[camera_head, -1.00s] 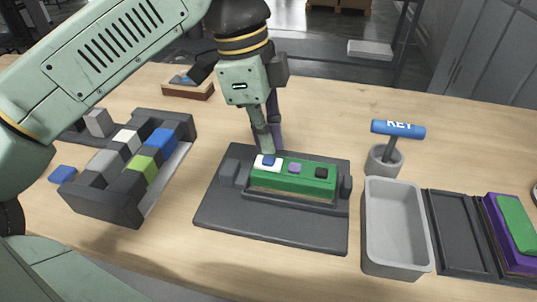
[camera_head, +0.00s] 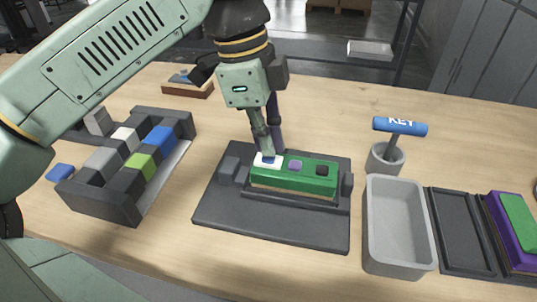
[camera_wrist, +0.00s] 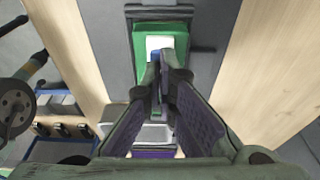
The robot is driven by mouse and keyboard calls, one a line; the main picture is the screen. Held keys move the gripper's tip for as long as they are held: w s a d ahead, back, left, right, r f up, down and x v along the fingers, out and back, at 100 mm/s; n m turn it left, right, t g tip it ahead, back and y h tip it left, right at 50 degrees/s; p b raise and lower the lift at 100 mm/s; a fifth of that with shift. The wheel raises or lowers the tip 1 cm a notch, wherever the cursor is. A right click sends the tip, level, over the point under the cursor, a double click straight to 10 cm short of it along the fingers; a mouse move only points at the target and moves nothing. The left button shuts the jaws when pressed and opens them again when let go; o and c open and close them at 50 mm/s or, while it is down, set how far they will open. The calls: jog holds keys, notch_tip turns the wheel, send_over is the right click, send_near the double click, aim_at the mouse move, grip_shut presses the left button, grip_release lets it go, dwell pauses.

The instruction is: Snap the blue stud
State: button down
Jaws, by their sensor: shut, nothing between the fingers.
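The blue stud (camera_head: 267,160) sits on a white patch at the left end of a green block (camera_head: 300,180), beside a purple stud (camera_head: 295,166) and a black stud (camera_head: 322,170). The block lies in a dark fixture plate (camera_head: 270,225). My gripper (camera_head: 268,152) is shut and points down, its fingertips right at the blue stud and partly hiding it. In the wrist view my fingertips (camera_wrist: 163,78) lie over the blue stud (camera_wrist: 156,56), with nothing seen between them. I cannot tell whether they touch it.
A blue-topped KEY tool (camera_head: 400,126) stands in a grey cup. A grey bin (camera_head: 398,262), an empty dark tray (camera_head: 462,235) and a purple-and-green block (camera_head: 515,240) are right.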

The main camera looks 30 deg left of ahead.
jog(key=shift+f+b, duration=0.5)
jog(key=shift+f, duration=0.15)
dwell(0.8)
jog(key=shift+r, duration=0.1)
dwell(0.6)
notch_tip(320, 180, up, 8)
jog(key=p, duration=0.6)
jog(key=shift+r, duration=0.25)
